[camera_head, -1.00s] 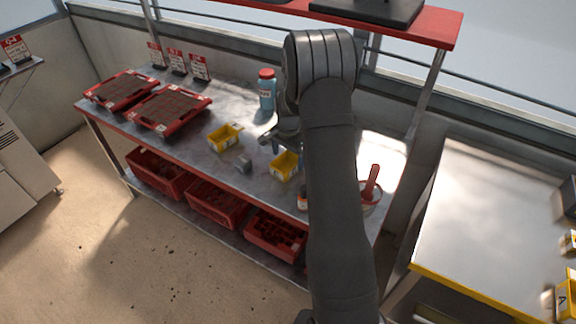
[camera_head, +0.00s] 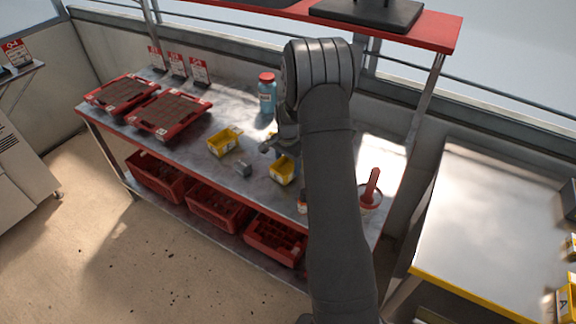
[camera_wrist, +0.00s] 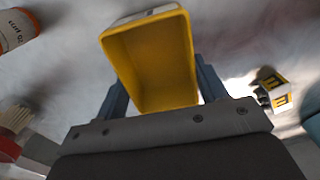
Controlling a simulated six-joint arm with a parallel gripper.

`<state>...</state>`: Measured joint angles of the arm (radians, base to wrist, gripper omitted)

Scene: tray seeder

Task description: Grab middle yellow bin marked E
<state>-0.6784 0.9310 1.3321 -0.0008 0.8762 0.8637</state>
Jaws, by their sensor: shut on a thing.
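A yellow bin (camera_head: 283,171) stands on the metal bench, partly hidden by my arm. In the wrist view the same bin (camera_wrist: 150,65) lies between my fingers, its open inside facing the camera. My gripper (camera_wrist: 162,88) is shut on its sides. In the head view my gripper (camera_head: 285,155) is at the bin's far side, largely hidden behind my arm. Any letter on this bin cannot be read. A second yellow bin (camera_head: 222,143) stands to the left on the bench, apart from the gripper.
A blue bottle with a red cap (camera_head: 267,92) stands behind. Two red trays (camera_head: 170,113) lie at the left. A red-handled tool (camera_head: 372,186) is at the right. A red shelf (camera_head: 440,30) overhangs the bench.

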